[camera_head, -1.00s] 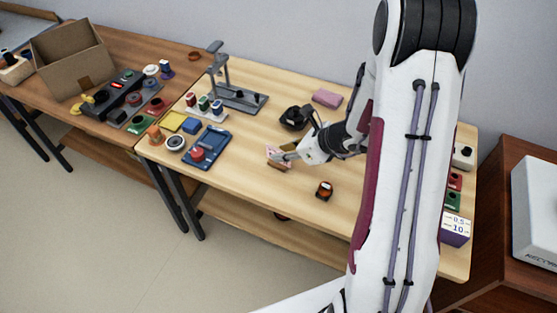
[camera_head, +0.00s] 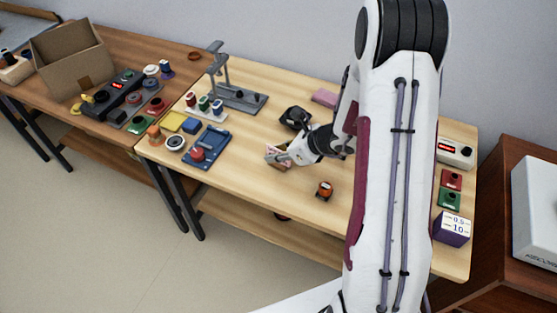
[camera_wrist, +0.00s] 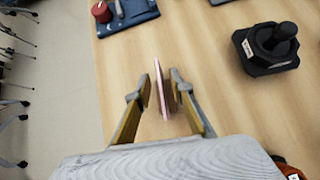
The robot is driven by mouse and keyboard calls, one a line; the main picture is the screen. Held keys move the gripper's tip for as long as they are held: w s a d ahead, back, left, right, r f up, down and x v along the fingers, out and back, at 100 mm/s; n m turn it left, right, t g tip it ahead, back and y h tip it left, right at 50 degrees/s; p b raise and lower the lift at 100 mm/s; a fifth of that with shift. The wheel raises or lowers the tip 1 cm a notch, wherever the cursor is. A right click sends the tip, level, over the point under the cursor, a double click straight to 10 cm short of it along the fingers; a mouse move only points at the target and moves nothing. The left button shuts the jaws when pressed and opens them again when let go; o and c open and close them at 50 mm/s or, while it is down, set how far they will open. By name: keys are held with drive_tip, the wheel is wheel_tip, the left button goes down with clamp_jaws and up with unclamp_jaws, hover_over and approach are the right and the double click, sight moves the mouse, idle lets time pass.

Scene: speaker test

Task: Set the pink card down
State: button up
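The pink card (camera_wrist: 160,88) shows nearly edge-on between my two fingers in the wrist view, standing upright as a thin pink strip. In the head view the card (camera_head: 273,154) shows at the tip of my gripper (camera_head: 283,156), over the front middle of the light wooden table (camera_head: 255,185). Whether the card's lower edge touches the table is hard to tell.
A black joystick-like device (camera_wrist: 270,48) stands right of the fingers; it also shows behind my gripper (camera_head: 295,117). A blue tray with a red knob (camera_head: 205,150) lies left. An orange-topped black item (camera_head: 324,190) stands front right. Bare wood surrounds the card. A pink block (camera_head: 324,97) lies behind.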

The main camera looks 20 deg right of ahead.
drive_tip(key=shift+x, duration=1.95)
drive_tip(key=shift+w+d+r, duration=0.1)
clamp_jaws()
